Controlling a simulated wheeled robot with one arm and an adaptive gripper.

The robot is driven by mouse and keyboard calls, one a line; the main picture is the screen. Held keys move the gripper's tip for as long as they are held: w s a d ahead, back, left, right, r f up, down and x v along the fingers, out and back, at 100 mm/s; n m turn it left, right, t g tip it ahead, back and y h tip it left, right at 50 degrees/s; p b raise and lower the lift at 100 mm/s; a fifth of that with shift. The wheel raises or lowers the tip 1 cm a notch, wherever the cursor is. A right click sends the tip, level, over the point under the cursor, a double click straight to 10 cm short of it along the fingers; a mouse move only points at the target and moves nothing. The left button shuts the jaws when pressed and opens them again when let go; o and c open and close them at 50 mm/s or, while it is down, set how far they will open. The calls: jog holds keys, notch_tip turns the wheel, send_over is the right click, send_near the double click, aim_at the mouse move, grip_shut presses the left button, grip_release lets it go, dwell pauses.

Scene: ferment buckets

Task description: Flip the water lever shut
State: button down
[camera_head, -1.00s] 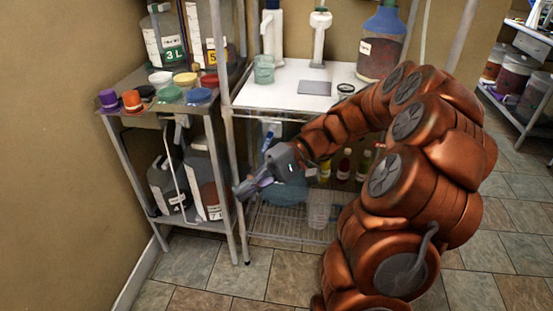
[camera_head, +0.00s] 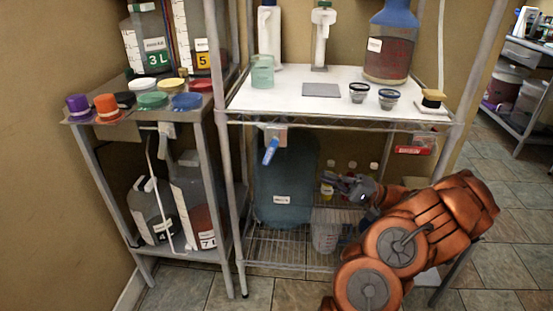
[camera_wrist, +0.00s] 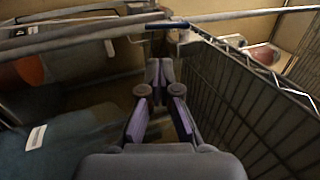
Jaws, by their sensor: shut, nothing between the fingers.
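The blue water lever (camera_head: 270,151) hangs steeply down, tilted a little, from a pale tap (camera_head: 274,132) under the front edge of the white shelf. The large blue water jug (camera_head: 285,185) stands behind and below it on the lower wire shelf. My gripper (camera_head: 328,178) is to the right of the jug and lower than the lever, apart from the lever. Its fingers point left. In the wrist view my gripper (camera_wrist: 160,72) is shut and empty. The jug's labelled side (camera_wrist: 38,150) fills the lower left there.
The white shelf top (camera_head: 330,85) above bears small jars and a brown bottle (camera_head: 390,45). A clear measuring jug (camera_head: 326,235) stands below my gripper. A shelf post (camera_head: 226,150) rises left of the lever. Coloured lids crowd the left rack. Wire mesh (camera_wrist: 245,95) lies close right of my fingers.

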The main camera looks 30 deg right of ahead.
jog(key=p, duration=0.5)
send_near(271, 151)
jog(key=w+a, duration=0.4)
jog(key=shift+w+a+r, duration=0.15)
jog(key=shift+w+a, duration=0.15)
jog(key=shift+a, duration=0.05)
dwell(0.5)
